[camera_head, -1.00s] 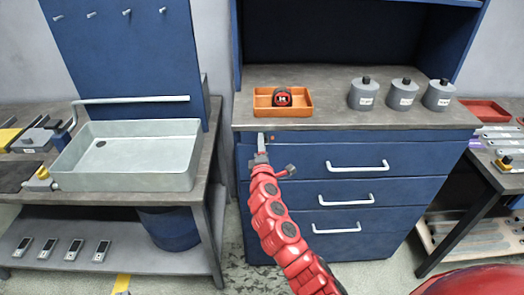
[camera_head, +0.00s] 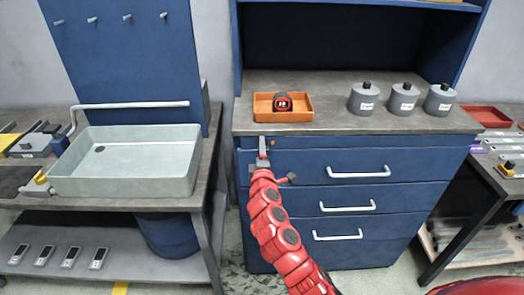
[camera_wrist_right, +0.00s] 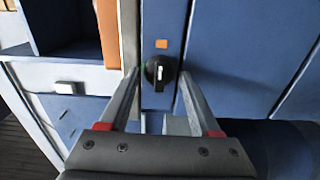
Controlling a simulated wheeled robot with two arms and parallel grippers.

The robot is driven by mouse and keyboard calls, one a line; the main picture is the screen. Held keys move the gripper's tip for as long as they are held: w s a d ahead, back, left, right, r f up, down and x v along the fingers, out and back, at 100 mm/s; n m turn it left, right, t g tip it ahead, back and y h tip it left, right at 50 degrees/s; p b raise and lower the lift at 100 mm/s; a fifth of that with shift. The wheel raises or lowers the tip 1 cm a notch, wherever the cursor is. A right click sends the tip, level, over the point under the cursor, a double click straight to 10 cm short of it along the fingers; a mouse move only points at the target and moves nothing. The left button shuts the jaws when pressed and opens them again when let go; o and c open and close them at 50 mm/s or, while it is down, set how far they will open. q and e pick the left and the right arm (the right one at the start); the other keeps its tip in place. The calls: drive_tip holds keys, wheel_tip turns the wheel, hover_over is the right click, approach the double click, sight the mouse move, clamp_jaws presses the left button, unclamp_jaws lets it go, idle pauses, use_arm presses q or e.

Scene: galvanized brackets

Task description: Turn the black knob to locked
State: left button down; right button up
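The black knob (camera_wrist_right: 160,71) shows in the right wrist view on a narrow blue panel, with a pale mark on its face that runs roughly up and down in the picture. My right gripper (camera_wrist_right: 158,73) is open, with one finger on each side of the knob; I cannot tell whether either finger touches it. In the head view my right gripper (camera_head: 263,148) is at the upper left corner of the blue drawer cabinet (camera_head: 345,248), and the knob is hidden there. My left gripper is not in view.
Drawer handles (camera_head: 358,172) stick out to the right of my right gripper. On the counter stand an orange tray (camera_head: 300,115) with a tape measure (camera_head: 283,101) and three grey canisters (camera_head: 404,99).

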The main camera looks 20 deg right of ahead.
drive_tip(key=shift+o, duration=0.5)
drive_tip(key=shift+s, duration=0.15)
drive_tip(key=b+v, duration=0.3)
drive_tip(key=v, duration=1.4)
drive_tip(key=shift+r, duration=0.1)
